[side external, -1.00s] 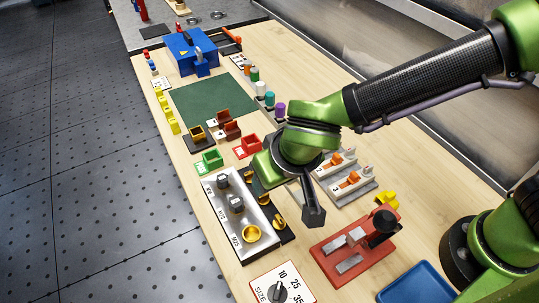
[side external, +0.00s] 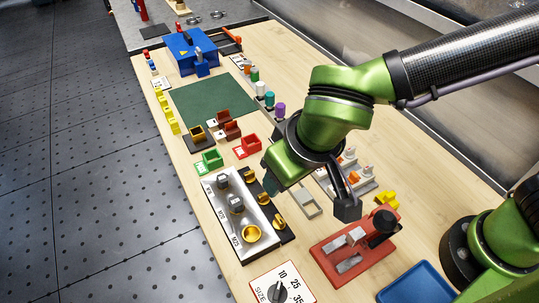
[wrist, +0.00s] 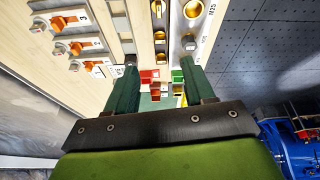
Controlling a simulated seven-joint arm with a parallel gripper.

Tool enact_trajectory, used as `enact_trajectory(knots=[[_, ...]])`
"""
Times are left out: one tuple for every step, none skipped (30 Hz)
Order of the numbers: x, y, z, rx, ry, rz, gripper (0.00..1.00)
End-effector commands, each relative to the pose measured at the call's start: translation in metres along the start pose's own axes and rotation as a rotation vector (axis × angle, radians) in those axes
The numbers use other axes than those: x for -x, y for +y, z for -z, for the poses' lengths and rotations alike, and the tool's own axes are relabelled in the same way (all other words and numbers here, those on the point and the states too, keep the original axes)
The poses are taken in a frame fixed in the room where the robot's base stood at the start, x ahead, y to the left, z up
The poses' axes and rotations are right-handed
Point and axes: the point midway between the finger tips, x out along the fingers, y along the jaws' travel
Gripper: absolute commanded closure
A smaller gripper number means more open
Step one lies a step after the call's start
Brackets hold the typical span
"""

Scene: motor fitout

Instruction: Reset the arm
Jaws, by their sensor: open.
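My gripper (side external: 271,184) hangs above the wood bench, over the far right side of the grey socket plate (side external: 226,222). In the wrist view my gripper (wrist: 161,82) shows two dark green fingers spread apart, with nothing held between them. My green wrist hides part of the bench in the side view.
A red fixture with a black knob (side external: 352,240), a blue tray (side external: 416,284) and a size dial (side external: 278,290) stand near the front. White holders with orange parts (side external: 352,178) are right of the gripper. The green mat (side external: 214,106) is clear.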

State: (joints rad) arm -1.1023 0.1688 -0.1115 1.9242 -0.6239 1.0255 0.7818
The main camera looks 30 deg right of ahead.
Motion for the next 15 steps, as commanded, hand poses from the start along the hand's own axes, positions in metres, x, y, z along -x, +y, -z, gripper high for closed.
enact_trajectory(knots=[[0.001,0.006,-0.008,0.035,-0.025,0.016,0.47],[0.003,0.013,-0.010,0.047,-0.040,0.029,0.47],[0.006,0.026,-0.011,0.055,-0.056,0.050,0.47],[0.009,0.036,-0.011,0.055,-0.066,0.066,0.47],[0.011,0.045,-0.012,0.051,-0.074,0.081,0.47],[0.015,0.058,-0.012,0.044,-0.081,0.101,0.47],[0.018,0.068,-0.013,0.035,-0.083,0.117,0.47],[0.021,0.078,-0.013,0.024,-0.083,0.133,0.47],[0.025,0.092,-0.013,0.005,-0.079,0.154,0.47],[0.028,0.103,-0.014,-0.010,-0.074,0.169,0.47],[0.032,0.114,-0.015,-0.029,-0.067,0.184,0.47],[0.036,0.130,-0.016,-0.058,-0.052,0.203,0.47],[0.040,0.142,-0.017,-0.083,-0.037,0.217,0.47],[0.044,0.153,-0.019,-0.109,-0.019,0.229,0.47],[0.049,0.170,-0.022,-0.149,0.009,0.241,0.47]])
